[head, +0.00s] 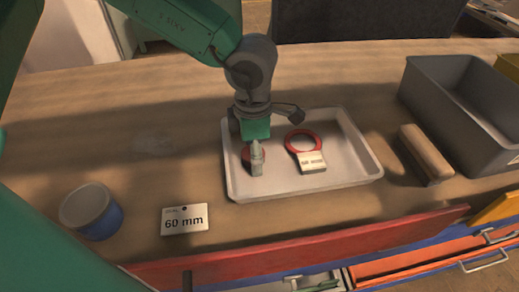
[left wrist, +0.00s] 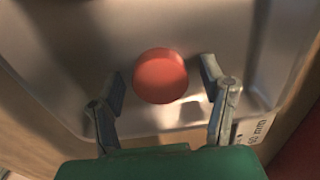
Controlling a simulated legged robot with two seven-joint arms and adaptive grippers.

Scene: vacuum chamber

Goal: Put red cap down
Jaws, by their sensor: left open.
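The round red cap (left wrist: 160,76) lies on the tray's metal floor in the left wrist view, between my left gripper's (left wrist: 163,82) two spread fingers, with a gap on each side. In the head view my left gripper (head: 255,155) points down over the left part of the shallow tray (head: 345,184). It hides much of the cap (head: 246,155) there. The left gripper is open and holds nothing. My right gripper is in neither view.
A red ring (head: 290,138) with a white tag lies in the tray's middle. A tan block (head: 425,153) and a grey bin (head: 462,110) are at right. Open drawers (head: 430,262) are in front.

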